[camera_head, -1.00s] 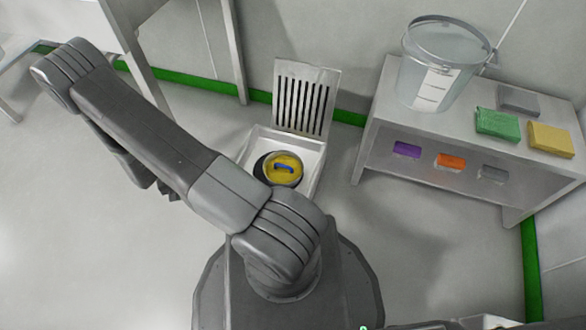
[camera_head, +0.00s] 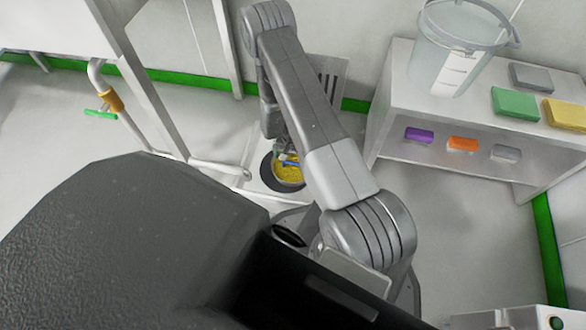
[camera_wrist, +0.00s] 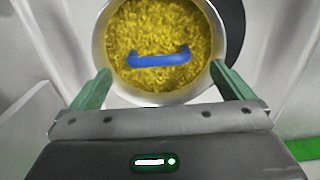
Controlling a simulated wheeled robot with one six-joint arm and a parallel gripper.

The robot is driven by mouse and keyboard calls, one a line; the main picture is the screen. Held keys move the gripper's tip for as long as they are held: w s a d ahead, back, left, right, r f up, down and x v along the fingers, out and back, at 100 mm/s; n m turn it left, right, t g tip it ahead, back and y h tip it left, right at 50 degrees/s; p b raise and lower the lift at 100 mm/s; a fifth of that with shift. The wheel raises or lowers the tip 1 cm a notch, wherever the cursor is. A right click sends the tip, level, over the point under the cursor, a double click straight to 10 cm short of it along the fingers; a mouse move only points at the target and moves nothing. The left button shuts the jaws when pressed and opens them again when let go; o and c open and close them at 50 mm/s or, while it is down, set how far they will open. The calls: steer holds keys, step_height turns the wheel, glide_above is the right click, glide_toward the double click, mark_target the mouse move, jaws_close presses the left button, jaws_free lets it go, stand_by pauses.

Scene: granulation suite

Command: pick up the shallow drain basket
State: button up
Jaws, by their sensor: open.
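The shallow drain basket (camera_wrist: 150,82) is a round pan with a pale metal rim, yellow grainy contents and a blue bar handle (camera_wrist: 160,57) across it. In the head view the basket (camera_head: 288,174) sits in the floor drain, partly hidden by my arm. My gripper (camera_wrist: 160,74) is open and empty. In the wrist view its green fingers lie to either side of the lower part of the basket, with the handle between and slightly beyond their tips. I cannot tell how high the fingertips are above the basket.
A dark round opening (camera_head: 267,173) shows beside the basket. A slotted grate (camera_head: 330,78) stands upright behind the drain, partly behind my arm. A steel bench (camera_head: 395,95) with a clear bucket (camera_head: 440,60) stands to the right. A pipe with a green lever (camera_head: 100,114) is at left.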

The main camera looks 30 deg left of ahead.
mark_target(293, 163)
step_height(293, 163, down, 5)
steer(key=shift+d+f+b, duration=0.1)
steer(key=shift+b, duration=1.1)
steer(key=c, duration=1.3)
